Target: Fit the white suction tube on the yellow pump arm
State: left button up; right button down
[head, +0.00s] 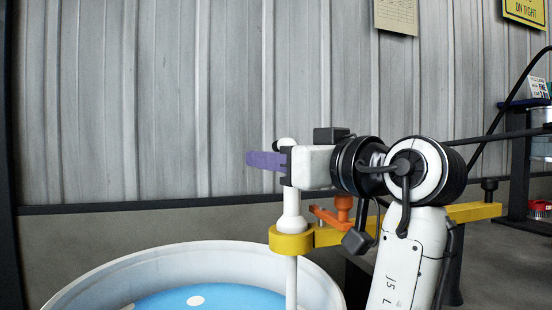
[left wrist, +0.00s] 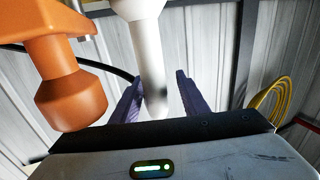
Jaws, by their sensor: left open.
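The white suction tube (head: 291,205) stands upright in the ring at the end of the yellow pump arm (head: 292,242). Its wide collar sits just above the ring, and its thin lower part continues below it in front of the drum. My left gripper (head: 266,160), with purple fingers, is level with the tube's upper part. In the left wrist view, the tube (left wrist: 147,50) runs between the two open fingers (left wrist: 158,92), with a gap visible on the right side. Whether the left finger touches it I cannot tell. My right gripper is not in view.
A white drum (head: 100,285) holding blue liquid (head: 205,300) stands below the tube. An orange part (head: 335,213) sits on the pump arm close to my wrist, and it looms at left in the wrist view (left wrist: 70,95). A shelf (head: 525,103) stands at the right.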

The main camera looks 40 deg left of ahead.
pick_arm(q)
notch_tip(320, 180, up, 20)
jog(key=p, duration=1.5)
jog(key=shift+f, duration=0.2)
